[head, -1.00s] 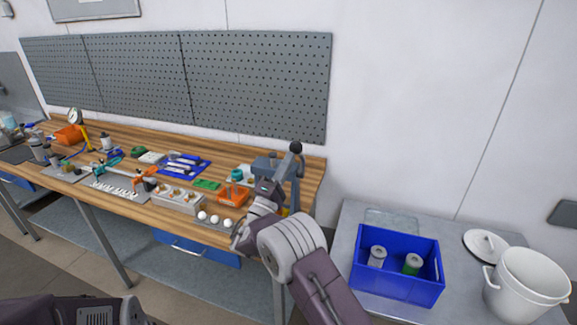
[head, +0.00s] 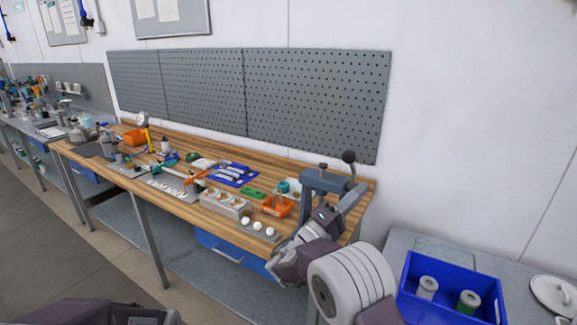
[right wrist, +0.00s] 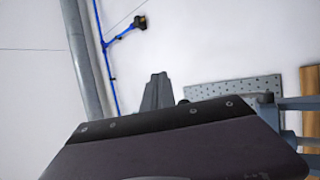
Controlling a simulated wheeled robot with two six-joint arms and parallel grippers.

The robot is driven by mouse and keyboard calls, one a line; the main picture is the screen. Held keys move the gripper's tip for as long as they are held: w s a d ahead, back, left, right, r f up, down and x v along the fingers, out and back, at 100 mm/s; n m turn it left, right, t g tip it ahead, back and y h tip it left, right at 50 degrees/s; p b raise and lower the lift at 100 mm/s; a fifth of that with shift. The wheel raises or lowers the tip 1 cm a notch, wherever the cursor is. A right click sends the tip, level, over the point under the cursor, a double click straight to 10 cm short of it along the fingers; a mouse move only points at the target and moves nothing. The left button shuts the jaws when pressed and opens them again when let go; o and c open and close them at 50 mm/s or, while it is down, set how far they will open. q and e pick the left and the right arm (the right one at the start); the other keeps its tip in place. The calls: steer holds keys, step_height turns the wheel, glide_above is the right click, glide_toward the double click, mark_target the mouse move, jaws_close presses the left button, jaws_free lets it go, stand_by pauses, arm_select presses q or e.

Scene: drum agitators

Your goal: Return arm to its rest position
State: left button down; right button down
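My right arm reaches in from the lower right of the head view. Its gripper (head: 325,214) is near the right end of the wooden workbench (head: 345,235), in front of the grey press-like tool (head: 318,181) with a black ball handle; whether they touch cannot be told. In the right wrist view the gripper's narrow grey fingers (right wrist: 157,92) stand close together with nothing visible between them, against the white wall. Part of my left arm (head: 90,312) shows at the bottom left; its gripper is out of view.
The bench holds an orange bin (head: 278,206), a grey block (head: 226,204), white balls (head: 245,222) and blue mat (head: 233,173) with tools. A blue crate (head: 452,298) with two cylinders stands on a grey table at right, beside a white lid (head: 553,293). A pegboard (head: 315,100) hangs behind.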

steer(key=s+d+f+m+g+y, duration=0.1)
steer(key=s+d+f+m+g, duration=0.1)
steer(key=s+d+g, duration=0.4)
steer(key=s+d+f+m+g+y, duration=0.1)
steer(key=s+d+f+g, duration=0.15)
steer(key=d, duration=0.55)
steer(key=s+d+f+g+y, duration=0.35)
steer(key=s+f+y, duration=0.25)
steer(key=s+f, duration=0.5)
steer(key=s+a+f+m+g+y, duration=0.1)
steer(key=s+a+f+g+y, duration=0.1)
steer(key=s+a+f+y, duration=0.7)
steer(key=w+a+f+t+y, duration=0.3)
steer(key=a+f, duration=0.3)
steer(key=a, duration=0.5)
steer(key=shift+n+t+y, duration=0.3)
steer(key=shift+y, duration=0.3)
steer(key=shift+a+r, duration=0.1)
